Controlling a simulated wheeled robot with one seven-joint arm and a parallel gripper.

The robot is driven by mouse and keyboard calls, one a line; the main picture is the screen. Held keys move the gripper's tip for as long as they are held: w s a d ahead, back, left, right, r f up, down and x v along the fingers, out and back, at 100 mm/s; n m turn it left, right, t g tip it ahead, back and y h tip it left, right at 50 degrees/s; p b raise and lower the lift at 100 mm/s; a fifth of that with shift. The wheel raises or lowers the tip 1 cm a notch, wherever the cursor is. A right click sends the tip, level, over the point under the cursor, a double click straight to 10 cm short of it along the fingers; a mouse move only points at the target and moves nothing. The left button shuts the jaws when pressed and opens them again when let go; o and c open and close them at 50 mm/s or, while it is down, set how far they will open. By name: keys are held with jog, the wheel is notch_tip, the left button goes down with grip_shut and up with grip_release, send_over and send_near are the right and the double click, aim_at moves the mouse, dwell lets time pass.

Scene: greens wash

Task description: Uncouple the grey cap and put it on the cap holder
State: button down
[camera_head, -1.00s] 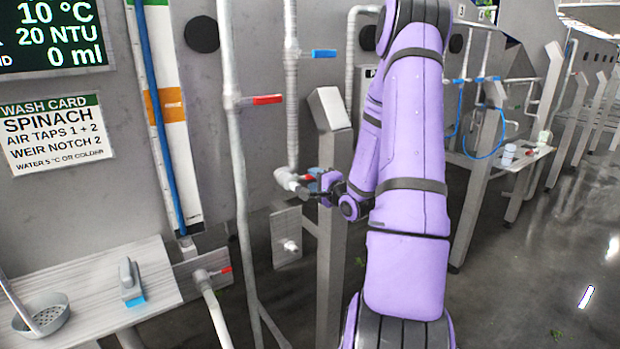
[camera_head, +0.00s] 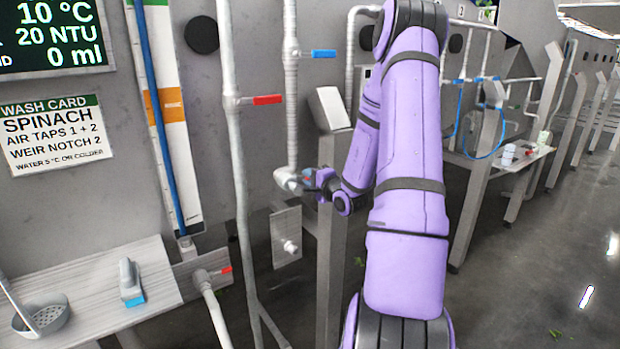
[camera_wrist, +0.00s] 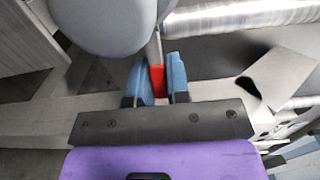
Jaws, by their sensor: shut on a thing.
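A grey rounded fitting (camera_head: 288,180), which looks like the cap end, sits at the bottom of the vertical pipe left of my arm. In the wrist view a large grey rounded body (camera_wrist: 105,22) fills the top left. A red lever (camera_wrist: 158,80) is beside it. My gripper (camera_wrist: 157,78) is shut on the red lever, with a blue fingertip on each side. In the head view my gripper (camera_head: 312,183) is against the fitting and hides part of it. A grey plate with a short stub (camera_head: 288,246) is below; I cannot tell if it is the cap holder.
Pipes with a red-handled tap (camera_head: 266,99) and a blue-handled tap (camera_head: 323,53) rise above left. A slanted grey post (camera_head: 330,110) stands behind my gripper. A bench (camera_head: 150,265) with a strainer and brush is at lower left. Floor is open at right.

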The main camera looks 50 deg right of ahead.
jog(key=shift+w+d+n+y, duration=0.1)
jog(key=shift+w+n+y, duration=0.15)
jog(key=shift+n+y, duration=0.65)
jog(key=shift+w+d+n+y, duration=0.15)
jog(key=shift+w+n+y, duration=0.25)
jog(key=shift+y, duration=0.9)
jog(key=shift+w+d+n+y, duration=0.1)
jog(key=shift+w+n+y, duration=0.05)
jog(key=shift+n+y, duration=0.8)
jog(key=c, duration=1.1)
grip_release()
jog(key=shift+s, duration=0.1)
jog(key=s, duration=0.3)
jog(key=s+d, duration=0.1)
jog(key=s, duration=0.6)
jog(key=shift+s+d, duration=0.25)
jog(key=shift+d, duration=0.15)
